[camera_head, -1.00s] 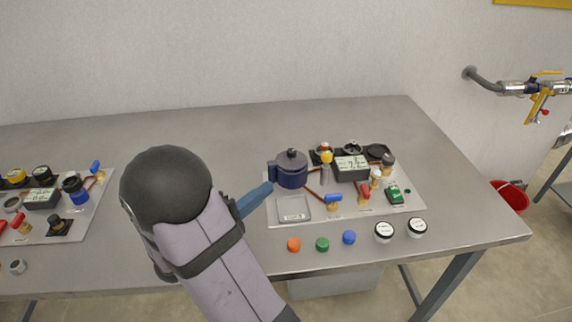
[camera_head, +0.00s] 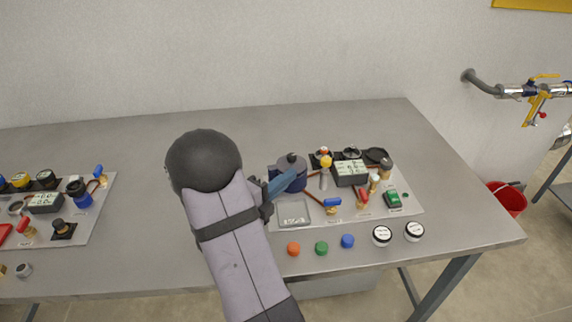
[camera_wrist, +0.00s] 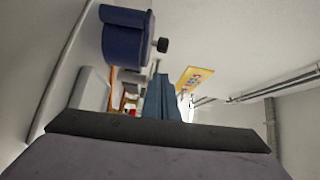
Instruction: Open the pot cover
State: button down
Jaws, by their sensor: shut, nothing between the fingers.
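The dark blue pot (camera_head: 301,180) stands on the right-hand board, with its cover (camera_head: 291,163) on and a small dark knob (camera_head: 291,156) on top. In the head view my gripper (camera_head: 288,178) overlaps the front left of the pot, hiding part of its side. The wrist view shows the pot (camera_wrist: 122,48) lying sideways in the picture, its knob (camera_wrist: 161,45) pointing right. My blue fingers (camera_wrist: 160,78) are together and empty. Their tips show a gap from the knob. Whether they touch the pot's side cannot be told.
The right board (camera_head: 410,207) carries valves, gauges and a green switch (camera_head: 392,198) right of the pot. A square pan (camera_head: 294,214) lies in front of the pot. Several coloured caps line the front. Another board (camera_head: 95,225) is at left. The table behind the pot is clear.

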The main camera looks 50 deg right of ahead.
aim_at(286, 168)
jog(key=shift+w+d+f+p, duration=0.1)
jog(key=shift+w+d+p, duration=0.25)
jog(key=shift+w+d, duration=0.45)
jog(key=shift+w+d+p, duration=0.3)
jog(key=shift+w+d, duration=0.3)
jog(key=shift+d, duration=0.3)
